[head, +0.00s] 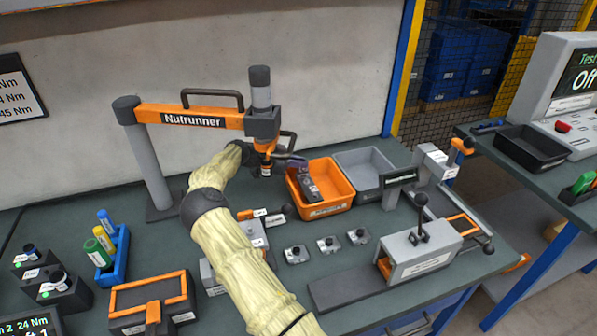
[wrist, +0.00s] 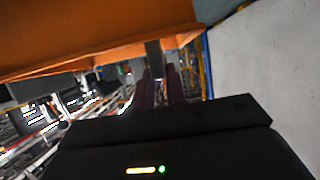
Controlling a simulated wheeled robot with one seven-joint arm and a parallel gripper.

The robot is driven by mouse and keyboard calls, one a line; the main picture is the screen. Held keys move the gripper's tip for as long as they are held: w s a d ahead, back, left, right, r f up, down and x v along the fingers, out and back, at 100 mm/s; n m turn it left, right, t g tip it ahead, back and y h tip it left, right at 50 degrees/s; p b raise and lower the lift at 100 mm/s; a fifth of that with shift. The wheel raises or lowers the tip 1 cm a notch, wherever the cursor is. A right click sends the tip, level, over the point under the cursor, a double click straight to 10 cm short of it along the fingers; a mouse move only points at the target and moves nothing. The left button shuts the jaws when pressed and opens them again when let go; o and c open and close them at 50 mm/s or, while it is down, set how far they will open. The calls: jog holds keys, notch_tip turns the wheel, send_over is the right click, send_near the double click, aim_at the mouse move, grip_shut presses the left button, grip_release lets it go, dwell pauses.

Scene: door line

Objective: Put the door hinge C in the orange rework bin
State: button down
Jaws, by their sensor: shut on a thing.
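The orange rework bin (head: 335,188) stands on the green bench, right of the nutrunner. My gripper (head: 309,187) is at the bin's left part, seen over its opening. In the wrist view my gripper (wrist: 159,88) is shut on a small grey piece, which I take for the door hinge C (wrist: 154,58); its label cannot be read. The bin's orange wall (wrist: 100,35) fills the top of the wrist view, close to the piece.
A grey bin (head: 365,160) adjoins the orange one on the right. The nutrunner (head: 262,125) hangs close beside my forearm. Several small grey parts (head: 328,244) lie on the bench in front. A clamp fixture (head: 418,255) stands at the right front.

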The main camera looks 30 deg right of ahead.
aim_at(298, 174)
jog(key=shift+f, duration=1.8)
jog(key=c, duration=1.4)
grip_release()
jog(key=shift+c, duration=0.2)
jog(key=shift+a, duration=0.1)
jog(key=b+v, duration=0.1)
jog(key=v, duration=1)
jog(key=shift+a+r, duration=0.3)
